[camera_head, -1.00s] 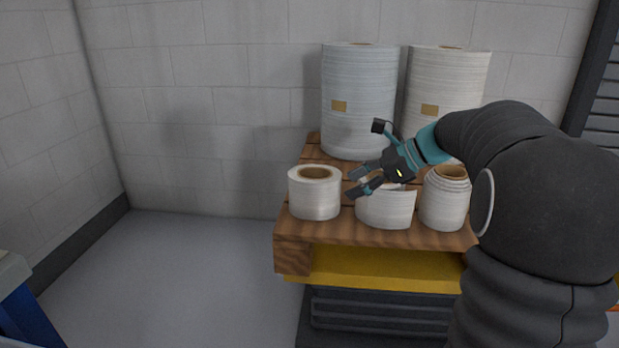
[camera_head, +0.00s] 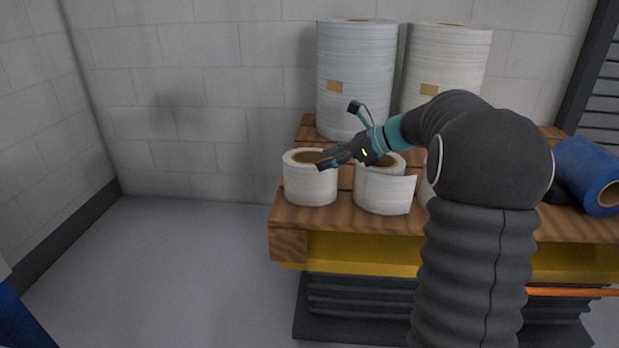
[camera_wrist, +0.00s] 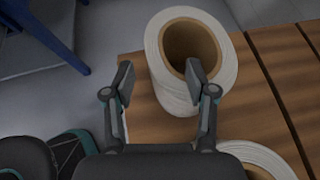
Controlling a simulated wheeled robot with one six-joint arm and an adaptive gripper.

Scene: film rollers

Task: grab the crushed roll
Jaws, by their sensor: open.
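Three small white rolls stand in a row at the front of the wooden pallet. The left roll (camera_head: 311,188) is upright with a brown core. The middle roll (camera_head: 386,194) has a loose outer flap. The right roll (camera_head: 425,190) is mostly hidden behind my arm. I cannot tell clearly which one is crushed. My gripper (camera_head: 322,161) is open and empty, with its fingers at the left roll's top in the head view. In the wrist view, that roll (camera_wrist: 160,60) lies ahead of my gripper (camera_wrist: 161,84); the right finger overlaps its picture, and contact is unclear.
Two tall white rolls, left (camera_head: 355,85) and right (camera_head: 452,62), stand at the pallet's back. A blue roll (camera_head: 590,172) lies at the right. The wooden pallet (camera_head: 340,222) ends just left of the left roll. Open floor (camera_head: 180,265) lies left of it.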

